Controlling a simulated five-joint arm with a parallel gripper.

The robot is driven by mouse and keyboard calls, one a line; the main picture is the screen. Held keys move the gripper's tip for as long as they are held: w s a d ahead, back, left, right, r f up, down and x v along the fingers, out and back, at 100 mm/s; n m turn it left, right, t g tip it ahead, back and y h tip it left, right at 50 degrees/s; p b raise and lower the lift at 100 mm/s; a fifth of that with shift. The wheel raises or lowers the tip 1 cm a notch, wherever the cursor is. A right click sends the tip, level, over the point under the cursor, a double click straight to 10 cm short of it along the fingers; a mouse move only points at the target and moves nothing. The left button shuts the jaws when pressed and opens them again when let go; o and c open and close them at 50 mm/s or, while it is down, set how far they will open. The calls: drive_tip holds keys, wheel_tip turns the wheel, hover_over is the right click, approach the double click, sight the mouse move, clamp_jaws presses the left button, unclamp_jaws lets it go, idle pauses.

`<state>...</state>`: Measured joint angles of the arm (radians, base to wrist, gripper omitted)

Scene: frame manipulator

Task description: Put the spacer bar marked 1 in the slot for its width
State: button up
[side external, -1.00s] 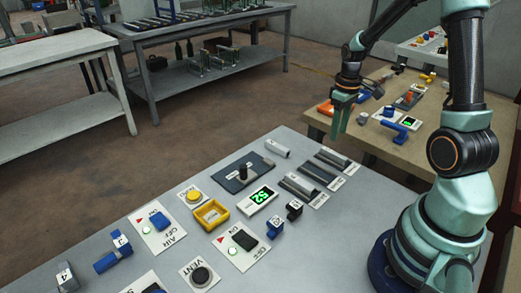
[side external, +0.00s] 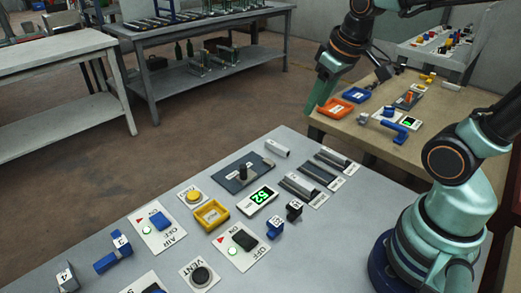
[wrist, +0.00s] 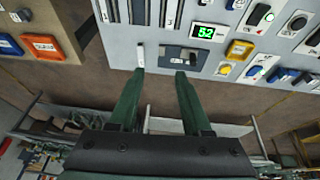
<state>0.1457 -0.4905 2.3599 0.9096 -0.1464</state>
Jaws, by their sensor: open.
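A light grey bar (side external: 277,148) lies at the far edge of the grey table. It also shows in the wrist view (wrist: 140,54) as a short pale bar; I cannot read a number on it. My gripper (side external: 318,98) is up in the air beyond the table's far edge, empty. In the wrist view its open fingers (wrist: 160,73) point toward the bar and the dark slider plate.
A dark slider plate with a knob (side external: 243,174) lies left of the bar. A green display (side external: 260,198), a yellow tray (side external: 211,214), switches, buttons and small blue and black blocks crowd the table nearer.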

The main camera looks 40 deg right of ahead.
drive_tip(key=shift+t+y, duration=0.3)
drive_tip(key=shift+t, duration=0.4)
drive_tip(key=a, duration=0.1)
drive_tip(key=s+a+r, duration=0.1)
drive_tip(key=a, duration=0.1)
drive_tip(key=s+a, duration=0.1)
drive_tip(key=shift+s+a+r, duration=0.15)
drive_tip(key=shift+s+a, duration=0.05)
drive_tip(key=shift+a, duration=0.1)
